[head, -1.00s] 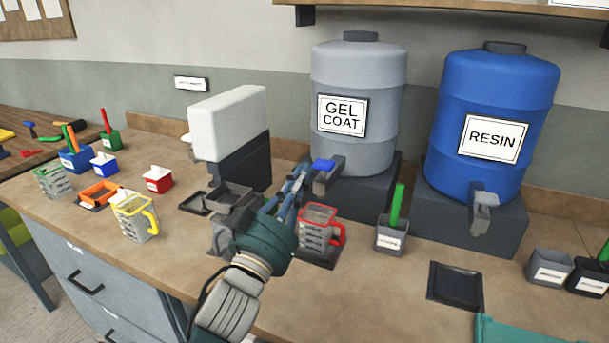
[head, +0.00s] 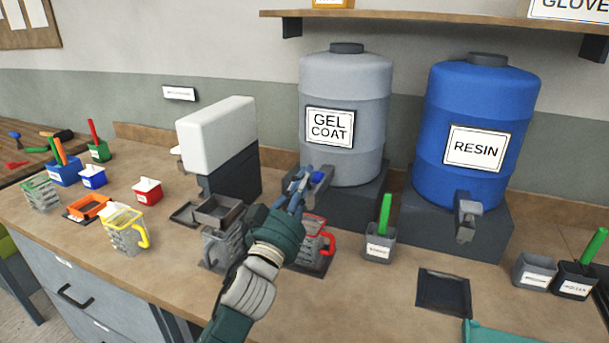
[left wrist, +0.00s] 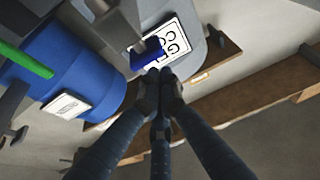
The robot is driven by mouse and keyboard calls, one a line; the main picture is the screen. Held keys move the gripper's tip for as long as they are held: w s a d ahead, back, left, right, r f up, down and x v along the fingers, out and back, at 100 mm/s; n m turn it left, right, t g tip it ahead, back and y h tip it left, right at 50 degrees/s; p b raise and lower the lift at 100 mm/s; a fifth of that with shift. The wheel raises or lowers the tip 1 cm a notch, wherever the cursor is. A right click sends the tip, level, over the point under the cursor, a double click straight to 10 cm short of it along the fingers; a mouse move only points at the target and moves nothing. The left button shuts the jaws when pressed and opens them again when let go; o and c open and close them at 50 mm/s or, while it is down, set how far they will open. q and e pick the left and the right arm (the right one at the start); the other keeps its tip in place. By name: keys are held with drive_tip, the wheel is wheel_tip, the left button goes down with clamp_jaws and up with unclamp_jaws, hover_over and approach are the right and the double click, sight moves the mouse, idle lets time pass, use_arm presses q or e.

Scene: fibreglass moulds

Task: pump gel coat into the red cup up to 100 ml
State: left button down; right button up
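The grey gel coat drum (head: 345,90) stands on a dark block with its tap facing front. The tap's blue lever (head: 317,177) also shows in the left wrist view (left wrist: 148,52). The red cup (head: 328,240), clear with a red rim and handle, stands below the tap on a dark pad. My forearm and gripper partly hide it, and I cannot read its level. My left gripper (head: 300,186) is beside the blue lever. In the left wrist view its fingertips (left wrist: 160,84) are together just short of the lever, holding nothing visible. My right gripper is not in view.
The blue resin drum (head: 470,105) stands to the right. A grey pot with a green-handled tool (head: 380,245) is right of the cup. A white-and-dark dispenser (head: 218,140) and a yellow-handled cup (head: 124,230) are left. A shelf (head: 420,18) hangs above.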

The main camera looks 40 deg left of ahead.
use_arm(q)
wheel_tip(320, 180, down, 4)
drive_tip(key=shift+r+b, duration=0.15)
drive_tip(key=shift+b, duration=1.1)
idle(1.7)
